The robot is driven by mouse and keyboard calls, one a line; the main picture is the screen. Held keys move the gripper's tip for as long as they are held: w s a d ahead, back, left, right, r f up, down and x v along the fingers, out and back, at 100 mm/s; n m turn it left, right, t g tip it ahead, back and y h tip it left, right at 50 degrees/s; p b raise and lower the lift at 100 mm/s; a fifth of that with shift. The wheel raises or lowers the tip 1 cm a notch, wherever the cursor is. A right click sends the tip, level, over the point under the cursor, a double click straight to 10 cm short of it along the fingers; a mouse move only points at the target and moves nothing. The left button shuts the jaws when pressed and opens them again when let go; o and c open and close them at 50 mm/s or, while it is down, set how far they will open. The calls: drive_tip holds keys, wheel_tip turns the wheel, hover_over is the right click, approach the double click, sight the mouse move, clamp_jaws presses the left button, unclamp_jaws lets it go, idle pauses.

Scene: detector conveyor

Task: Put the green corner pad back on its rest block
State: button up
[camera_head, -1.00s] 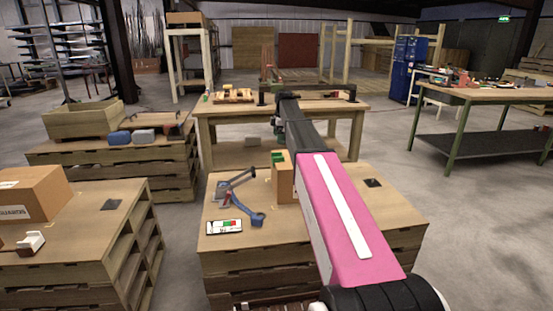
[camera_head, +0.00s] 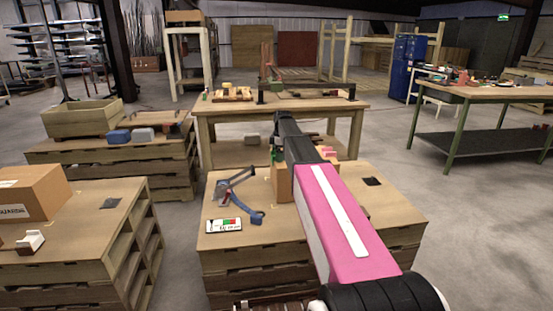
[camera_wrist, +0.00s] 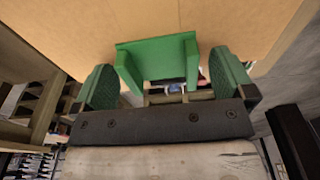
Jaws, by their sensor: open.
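The green corner pad (camera_wrist: 158,58) shows in the wrist view as an angled piece with a broad face and a leg at each side. It is at the brown box (camera_wrist: 90,25), whose tan face fills the top of that view. My gripper (camera_wrist: 163,62) is open, with one green-padded finger on each side of the pad and visible gaps between. In the head view the gripper end (camera_head: 277,150) is beside the box (camera_head: 283,182), and my pink arm hides much of both. I cannot pick out the rest block for certain.
A blue-handled tool (camera_head: 240,200) and a label card (camera_head: 224,225) lie left of the box on the pallet-stack table (camera_head: 300,228). A dark square (camera_head: 373,181) lies at right. A wooden workbench (camera_head: 205,115) stands behind. Small pink items (camera_head: 329,152) show beyond my arm.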

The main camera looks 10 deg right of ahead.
drive_tip(key=c, duration=1)
drive_tip(key=shift+r, duration=0.1)
